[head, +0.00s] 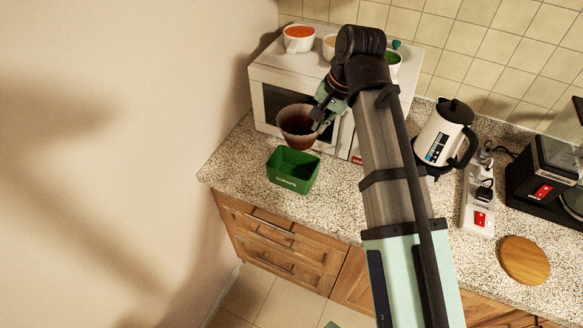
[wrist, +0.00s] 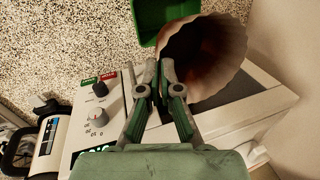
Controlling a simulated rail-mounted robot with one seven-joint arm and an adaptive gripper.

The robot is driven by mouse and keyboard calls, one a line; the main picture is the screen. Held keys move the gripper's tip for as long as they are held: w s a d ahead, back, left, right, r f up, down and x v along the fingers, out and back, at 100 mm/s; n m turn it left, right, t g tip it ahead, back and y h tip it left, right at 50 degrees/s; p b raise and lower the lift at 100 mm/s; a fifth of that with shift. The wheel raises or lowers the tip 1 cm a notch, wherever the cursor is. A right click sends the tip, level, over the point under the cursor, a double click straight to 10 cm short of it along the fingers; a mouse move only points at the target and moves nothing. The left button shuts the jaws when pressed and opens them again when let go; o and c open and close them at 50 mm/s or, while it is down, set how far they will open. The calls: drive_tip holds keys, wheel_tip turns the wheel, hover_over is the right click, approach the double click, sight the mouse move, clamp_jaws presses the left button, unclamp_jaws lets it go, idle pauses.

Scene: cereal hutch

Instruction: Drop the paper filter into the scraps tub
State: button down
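The paper filter (head: 297,127), a brown fluted cup with a dark inside, hangs in the air by its rim. In the head view it overlaps the back edge of the green scraps tub (head: 291,183). My gripper (head: 324,110) is at the filter's right side, its fingers closed on the filter's wall. In the wrist view the fingertips (wrist: 159,75) pinch the left edge of the filter (wrist: 215,45). The tub (wrist: 147,20) shows there at the top, partly hidden behind the filter. The inside of the tub looks empty where visible.
A white microwave (head: 268,75) stands just behind the filter, with several small bowls (head: 299,39) on top. A kettle (head: 442,135), a power strip (head: 478,205), a black coffee machine (head: 540,170) and a round wooden board (head: 525,260) are to the right. The counter around the tub is clear.

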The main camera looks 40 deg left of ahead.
wheel_tip(320, 180, down, 6)
drive_tip(key=b, duration=0.4)
drive_tip(key=shift+a+r, duration=0.1)
drive_tip(key=c, duration=1.2)
unclamp_jaws()
drive_tip(key=shift+c, duration=0.2)
drive_tip(key=shift+r, duration=0.1)
drive_tip(key=v, duration=1.2)
